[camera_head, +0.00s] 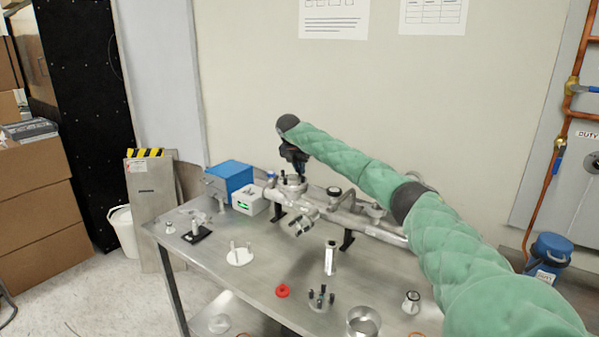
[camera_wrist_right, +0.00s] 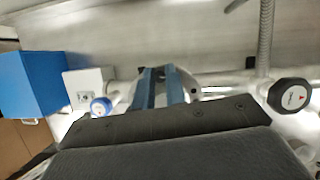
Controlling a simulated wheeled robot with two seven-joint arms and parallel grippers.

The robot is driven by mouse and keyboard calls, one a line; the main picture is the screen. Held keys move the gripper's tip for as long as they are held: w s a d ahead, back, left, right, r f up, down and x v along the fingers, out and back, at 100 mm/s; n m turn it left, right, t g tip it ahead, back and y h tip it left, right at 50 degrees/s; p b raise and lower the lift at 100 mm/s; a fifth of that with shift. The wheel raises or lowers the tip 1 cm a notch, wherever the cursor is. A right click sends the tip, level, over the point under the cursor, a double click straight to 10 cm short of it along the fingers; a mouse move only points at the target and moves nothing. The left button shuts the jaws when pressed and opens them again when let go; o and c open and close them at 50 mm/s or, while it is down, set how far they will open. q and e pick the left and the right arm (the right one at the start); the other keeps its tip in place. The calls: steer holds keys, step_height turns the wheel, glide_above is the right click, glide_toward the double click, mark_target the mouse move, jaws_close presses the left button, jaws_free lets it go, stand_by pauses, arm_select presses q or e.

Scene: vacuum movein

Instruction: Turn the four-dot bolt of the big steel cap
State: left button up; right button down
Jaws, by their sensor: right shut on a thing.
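The big steel cap (camera_head: 293,187) sits at the back left end of the steel pipe assembly, with dark upright bolts on it. My right gripper (camera_head: 294,171) points down over the cap from the end of the green-sleeved arm. It is shut on a bolt of the cap; the bolt itself is mostly hidden by the fingers. In the right wrist view the two blue fingers (camera_wrist_right: 160,78) reach down to the cap's pale rim (camera_wrist_right: 188,82). No dot marks can be read at this size. My left gripper is not in view.
A blue box (camera_head: 230,178) and a white box with a green display (camera_head: 250,201) stand left of the cap. The pipe (camera_head: 380,230) runs right along the wall.

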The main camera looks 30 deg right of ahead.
steer(key=shift+m, duration=0.5)
steer(key=shift+w+m+g, duration=0.1)
steer(key=shift+m+g, duration=0.3)
steer(key=m+g+b, duration=0.1)
steer(key=m, duration=0.2)
steer(key=shift+w+m+h, duration=0.1)
steer(key=shift+m+h, duration=0.2)
steer(key=shift+m, duration=0.1)
steer(key=m+g, duration=0.2)
steer(key=m, duration=0.2)
steer(key=shift+w+r+b, duration=0.1)
steer(key=shift+r+b, duration=0.05)
steer(key=shift+b, duration=0.15)
steer(key=m+g+y, duration=0.1)
steer(key=m, duration=0.2)
steer(key=shift+m, duration=0.3)
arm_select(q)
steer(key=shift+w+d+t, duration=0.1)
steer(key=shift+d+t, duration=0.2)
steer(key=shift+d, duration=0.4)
arm_select(e)
steer(key=shift+w+m+g+y, duration=0.1)
steer(key=shift+m+g+y, duration=0.2)
steer(key=shift+m, duration=0.8)
steer(key=c, duration=1.7)
jaws_free()
